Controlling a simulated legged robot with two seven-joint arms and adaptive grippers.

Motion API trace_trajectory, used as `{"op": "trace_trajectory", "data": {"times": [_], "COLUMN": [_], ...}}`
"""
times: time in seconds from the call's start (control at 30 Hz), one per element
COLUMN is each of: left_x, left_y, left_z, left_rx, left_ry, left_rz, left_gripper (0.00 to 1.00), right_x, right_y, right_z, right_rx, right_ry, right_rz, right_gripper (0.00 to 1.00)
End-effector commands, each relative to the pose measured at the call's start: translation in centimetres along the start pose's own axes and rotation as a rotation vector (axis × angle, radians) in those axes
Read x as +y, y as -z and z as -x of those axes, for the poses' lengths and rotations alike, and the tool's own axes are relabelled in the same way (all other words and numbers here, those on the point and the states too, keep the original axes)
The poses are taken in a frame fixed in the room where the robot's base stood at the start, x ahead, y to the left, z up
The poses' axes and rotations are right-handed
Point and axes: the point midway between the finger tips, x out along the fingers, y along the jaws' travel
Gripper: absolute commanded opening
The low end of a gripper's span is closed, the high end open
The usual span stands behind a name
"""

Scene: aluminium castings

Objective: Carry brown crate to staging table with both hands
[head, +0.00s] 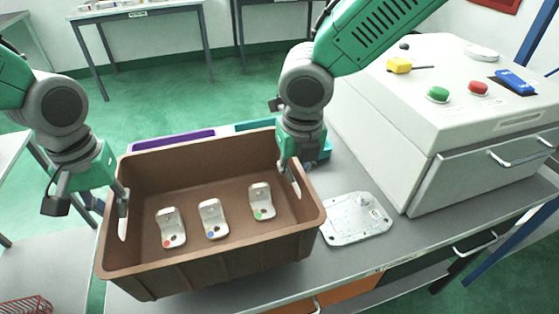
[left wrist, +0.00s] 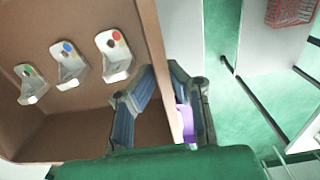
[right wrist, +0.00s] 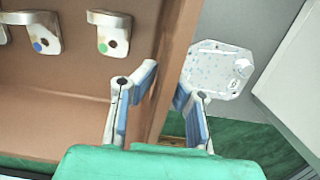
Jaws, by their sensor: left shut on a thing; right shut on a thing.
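The brown crate (head: 205,266) is in the middle of the head view, over the grey bench. It holds three pale metal brackets: one with a red dot (head: 172,228), one with a blue dot (head: 212,219) and one with a green dot (head: 262,202). My left gripper (head: 122,205) is shut on the crate's left wall by its handle slot; its fingers straddle the wall in the left wrist view (left wrist: 160,110). My right gripper (head: 288,168) is shut on the right wall, also straddled in the right wrist view (right wrist: 160,105). I cannot identify the staging table for certain.
A metal plate (head: 357,218) lies on the bench right of the crate. A white machine (head: 440,120) with green and red buttons stands beyond it. Purple (head: 180,138) and teal (head: 255,124) bins sit behind the crate. A red basket (head: 27,306) is on the lower-left surface.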

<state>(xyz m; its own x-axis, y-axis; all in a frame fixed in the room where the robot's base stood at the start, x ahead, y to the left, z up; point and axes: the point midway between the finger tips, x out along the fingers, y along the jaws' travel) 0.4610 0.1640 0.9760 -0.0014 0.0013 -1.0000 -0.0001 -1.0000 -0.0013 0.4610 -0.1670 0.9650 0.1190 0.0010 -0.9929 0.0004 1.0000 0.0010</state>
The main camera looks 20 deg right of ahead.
Motion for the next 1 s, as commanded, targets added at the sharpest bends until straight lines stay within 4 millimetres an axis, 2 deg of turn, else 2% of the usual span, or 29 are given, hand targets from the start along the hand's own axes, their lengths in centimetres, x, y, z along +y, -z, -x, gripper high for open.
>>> {"op": "trace_trajectory", "data": {"times": [0.47,1.0], "left_x": [0.1,0.1], "left_y": [0.2,0.1], "left_z": [-0.2,-2.9], "left_rx": [0.001,0.001], "left_ry": [0.001,0.001], "left_rz": [0.000,0.000], "left_gripper": [0.00,0.00], "right_x": [-0.1,-0.1], "right_y": [-0.1,0.2], "right_z": [-0.3,-2.9], "right_rx": [0.000,0.000], "right_ry": [-0.002,-0.002], "right_rz": [0.000,0.000], "right_gripper": [0.00,0.00]}}
